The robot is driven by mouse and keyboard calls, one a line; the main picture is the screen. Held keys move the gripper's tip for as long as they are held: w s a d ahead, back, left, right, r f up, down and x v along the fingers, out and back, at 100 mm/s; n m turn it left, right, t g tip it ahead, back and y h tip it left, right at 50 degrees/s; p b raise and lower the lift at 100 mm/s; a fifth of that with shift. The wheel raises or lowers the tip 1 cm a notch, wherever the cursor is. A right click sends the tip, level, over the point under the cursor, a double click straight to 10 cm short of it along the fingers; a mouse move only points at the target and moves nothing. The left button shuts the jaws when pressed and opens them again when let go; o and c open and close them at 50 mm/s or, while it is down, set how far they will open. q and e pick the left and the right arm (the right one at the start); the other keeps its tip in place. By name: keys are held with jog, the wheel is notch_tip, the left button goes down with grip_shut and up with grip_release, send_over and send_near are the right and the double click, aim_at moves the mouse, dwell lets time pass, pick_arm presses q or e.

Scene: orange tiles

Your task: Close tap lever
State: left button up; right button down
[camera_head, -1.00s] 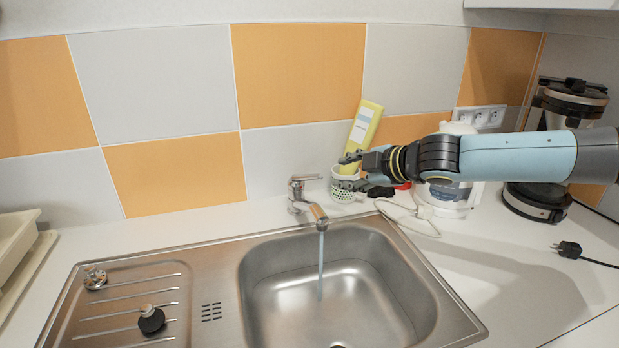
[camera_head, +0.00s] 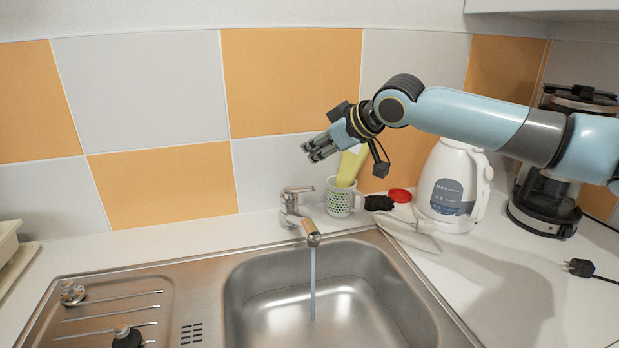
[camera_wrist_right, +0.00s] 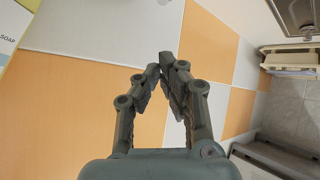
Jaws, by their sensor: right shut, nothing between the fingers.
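The chrome tap (camera_head: 290,207) stands behind the sink, its lever (camera_head: 298,189) on top pointing right and roughly level. Water (camera_head: 313,280) runs from its spout (camera_head: 310,231) into the steel basin. My right gripper (camera_head: 313,150) is shut and empty, above the tap lever and a little to its right, apart from it, in front of the tiled wall. My left gripper is not in view.
A green-white cup (camera_head: 341,198) holding a yellow bottle (camera_head: 351,165) stands right of the tap, below my right gripper. A white kettle (camera_head: 452,187) and a coffee maker (camera_head: 548,185) stand farther right. The basin (camera_head: 350,295) is clear.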

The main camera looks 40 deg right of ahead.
send_over(307, 187)
jog(key=w+a, duration=0.1)
notch_tip(307, 187, down, 3)
jog(key=f, duration=0.2)
jog(key=s+d+f+p, duration=0.1)
jog(key=shift+s+f, duration=0.2)
jog(key=shift+f, duration=0.05)
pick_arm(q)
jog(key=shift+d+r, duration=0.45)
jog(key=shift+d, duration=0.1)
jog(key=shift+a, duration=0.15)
pick_arm(e)
jog(key=shift+f, duration=0.1)
